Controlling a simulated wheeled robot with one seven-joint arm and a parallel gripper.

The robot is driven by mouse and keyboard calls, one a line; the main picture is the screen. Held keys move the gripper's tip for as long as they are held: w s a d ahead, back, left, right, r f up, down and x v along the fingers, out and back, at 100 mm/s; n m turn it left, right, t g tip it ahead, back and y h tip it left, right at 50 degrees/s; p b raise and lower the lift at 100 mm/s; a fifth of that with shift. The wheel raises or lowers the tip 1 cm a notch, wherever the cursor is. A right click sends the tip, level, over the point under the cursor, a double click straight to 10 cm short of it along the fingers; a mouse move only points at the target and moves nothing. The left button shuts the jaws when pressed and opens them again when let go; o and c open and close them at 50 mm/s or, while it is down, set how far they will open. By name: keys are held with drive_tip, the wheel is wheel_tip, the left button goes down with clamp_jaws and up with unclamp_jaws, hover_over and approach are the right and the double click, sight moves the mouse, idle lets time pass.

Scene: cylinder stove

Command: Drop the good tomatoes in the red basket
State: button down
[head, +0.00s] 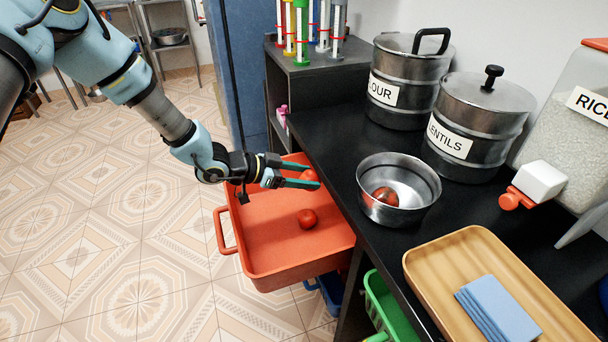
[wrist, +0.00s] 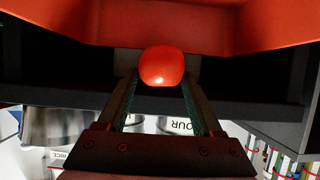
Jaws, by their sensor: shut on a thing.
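My gripper (head: 308,179) is shut on a red tomato (head: 309,175) and holds it over the back part of the red basket (head: 262,254). The held tomato also shows between the fingertips in the wrist view (wrist: 161,66). Another red tomato (head: 307,219) lies on the floor of the basket. A steel bowl (head: 409,170) on the black counter holds a tomato (head: 385,196) with darker patches; the bowl wall partly hides it.
The black counter (head: 335,137) stands right of the basket. A green basket (head: 386,310) sits below.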

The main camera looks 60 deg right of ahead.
wheel_tip(320, 180, down, 4)
drive_tip(key=b, duration=0.2)
drive_tip(key=shift+f+b, duration=0.1)
drive_tip(key=shift+b, duration=0.2)
unclamp_jaws()
drive_tip(key=shift+w, duration=0.1)
drive_tip(key=v, duration=1.1)
